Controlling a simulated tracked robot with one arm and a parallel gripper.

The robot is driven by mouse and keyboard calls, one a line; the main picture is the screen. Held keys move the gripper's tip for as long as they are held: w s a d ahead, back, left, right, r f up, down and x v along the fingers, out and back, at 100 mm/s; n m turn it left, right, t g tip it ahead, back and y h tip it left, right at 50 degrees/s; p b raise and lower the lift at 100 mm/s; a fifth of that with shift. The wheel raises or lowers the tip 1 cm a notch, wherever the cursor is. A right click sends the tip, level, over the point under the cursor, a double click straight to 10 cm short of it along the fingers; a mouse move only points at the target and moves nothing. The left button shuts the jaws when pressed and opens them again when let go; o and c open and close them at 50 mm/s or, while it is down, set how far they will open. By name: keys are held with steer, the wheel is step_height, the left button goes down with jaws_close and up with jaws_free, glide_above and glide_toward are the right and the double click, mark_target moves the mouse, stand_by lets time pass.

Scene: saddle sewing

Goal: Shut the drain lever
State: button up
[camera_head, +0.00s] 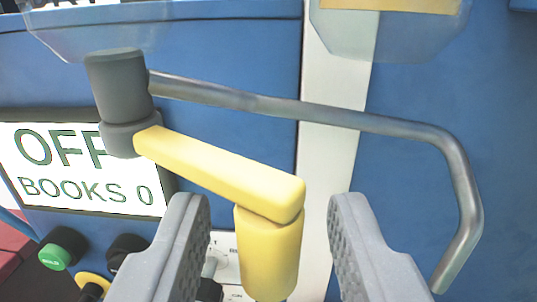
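A yellow lever (222,172) with a thick downward yellow handle (268,245) is fixed to a dark grey pivot (120,100) at the upper left. The lever slopes down to the right from the pivot. My gripper (270,225) is open, with its two grey fingers at the bottom of the view, one on each side of the yellow handle. Gaps show between the handle and both fingers.
A bent metal rod (300,112) runs from the pivot to the right and curves down near the right finger. A display (80,170) reading "OFF" and "BOOKS 0" is behind on the left. A green button (62,250) and dark knobs sit below it. Blue panels stand behind.

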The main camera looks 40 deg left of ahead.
steer(key=shift+w+a, duration=0.4)
steer(key=shift+w, duration=0.2)
jaws_close()
